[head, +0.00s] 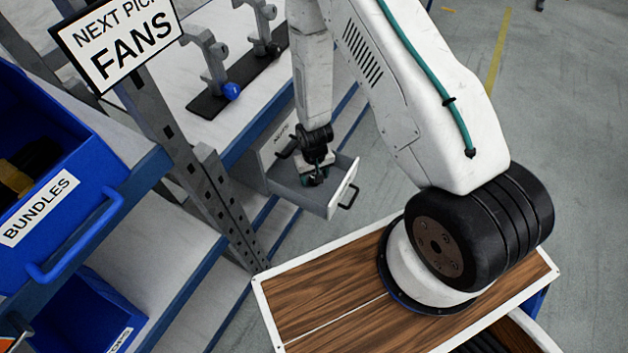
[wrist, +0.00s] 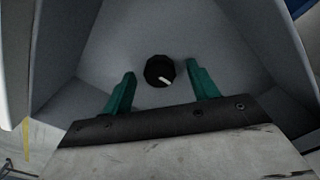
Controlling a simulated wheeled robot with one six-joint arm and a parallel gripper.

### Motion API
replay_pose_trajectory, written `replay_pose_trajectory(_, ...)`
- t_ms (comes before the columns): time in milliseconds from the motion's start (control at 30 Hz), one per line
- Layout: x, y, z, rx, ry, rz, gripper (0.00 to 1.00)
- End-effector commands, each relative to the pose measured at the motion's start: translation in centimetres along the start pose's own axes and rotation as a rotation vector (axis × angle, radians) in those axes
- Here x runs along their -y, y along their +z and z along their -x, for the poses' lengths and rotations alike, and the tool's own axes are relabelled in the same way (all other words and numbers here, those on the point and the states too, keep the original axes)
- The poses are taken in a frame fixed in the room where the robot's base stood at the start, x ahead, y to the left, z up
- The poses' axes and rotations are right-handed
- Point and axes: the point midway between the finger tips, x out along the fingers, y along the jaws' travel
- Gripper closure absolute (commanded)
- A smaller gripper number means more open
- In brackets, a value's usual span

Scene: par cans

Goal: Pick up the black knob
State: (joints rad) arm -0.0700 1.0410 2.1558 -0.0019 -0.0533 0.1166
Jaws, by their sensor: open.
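The black knob (wrist: 159,71) has a white pointer line and lies on the grey floor of an open drawer, seen in the wrist view. My gripper (wrist: 160,82) is open, with one green finger on each side of the knob and gaps between. In the head view my gripper (head: 315,178) reaches down into the open drawer (head: 333,206), which has a black handle on its front. The knob cannot be made out clearly in the head view, where my gripper covers that spot.
The drawer walls stand close around my gripper. A grey rack post (head: 190,160) and a "NEXT PICK FANS" sign (head: 118,35) are left of it. A blue "BUNDLES" bin (head: 60,190) is at far left.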

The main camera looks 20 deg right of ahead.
Motion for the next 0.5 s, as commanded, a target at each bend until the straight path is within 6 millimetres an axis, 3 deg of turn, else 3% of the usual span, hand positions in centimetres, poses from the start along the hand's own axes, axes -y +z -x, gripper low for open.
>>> replay_pose_trajectory(100, 0.02, -0.02, -0.91, 0.0, 0.0, 0.0, 0.41)
replay_pose_trajectory(333, 0.0, -0.03, -1.0, -0.001, 0.0, 0.0, 0.41)
replay_pose_trajectory(367, 0.0, -0.03, -0.99, -0.001, 0.0, 0.0, 0.46)
replay_pose_trajectory(500, -0.01, -0.02, -0.98, 0.0, 0.0, 0.0, 0.85)
